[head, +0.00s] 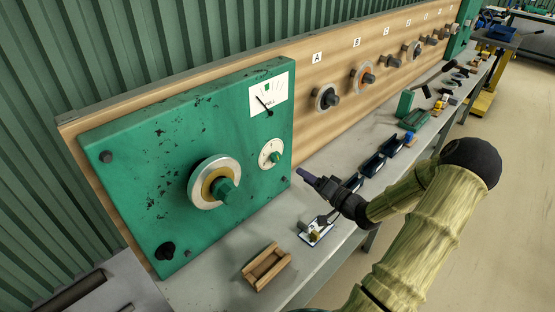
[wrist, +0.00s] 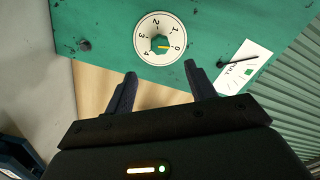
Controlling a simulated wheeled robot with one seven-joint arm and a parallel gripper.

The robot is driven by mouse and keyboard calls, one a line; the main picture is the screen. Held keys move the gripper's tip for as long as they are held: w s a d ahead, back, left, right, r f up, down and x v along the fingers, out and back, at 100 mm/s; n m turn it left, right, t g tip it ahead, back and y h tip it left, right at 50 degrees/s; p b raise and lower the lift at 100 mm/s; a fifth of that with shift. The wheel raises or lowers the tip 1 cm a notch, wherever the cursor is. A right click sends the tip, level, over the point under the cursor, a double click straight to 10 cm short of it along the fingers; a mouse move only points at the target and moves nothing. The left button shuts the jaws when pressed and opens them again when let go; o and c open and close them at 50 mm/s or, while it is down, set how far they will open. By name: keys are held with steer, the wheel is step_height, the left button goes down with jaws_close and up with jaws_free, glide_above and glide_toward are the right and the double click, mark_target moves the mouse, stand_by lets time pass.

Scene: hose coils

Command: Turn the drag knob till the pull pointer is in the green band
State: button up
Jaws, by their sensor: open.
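The drag knob (head: 273,156) is a small green knob on a white dial, on the right part of the green panel. In the wrist view the drag knob (wrist: 159,43) has a yellow mark pointing at 0 on a scale of 0 to 4. The pull gauge (head: 277,88) is a white card above it; its black pointer leans left of the small green band. The gauge (wrist: 240,70) also shows in the wrist view, right of the knob. My gripper (head: 305,175) is open and empty, apart from the panel; in the wrist view its fingertips (wrist: 160,74) are below the dial.
A wooden block (head: 267,267) and a small blue-white tray (head: 315,232) lie on the bench. Lettered knobs line the board to the right.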

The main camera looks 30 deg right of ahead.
mark_target(278, 159)
steer(key=p+x, duration=0.2)
steer(key=x, duration=0.9)
steer(key=shift+w, duration=0.4)
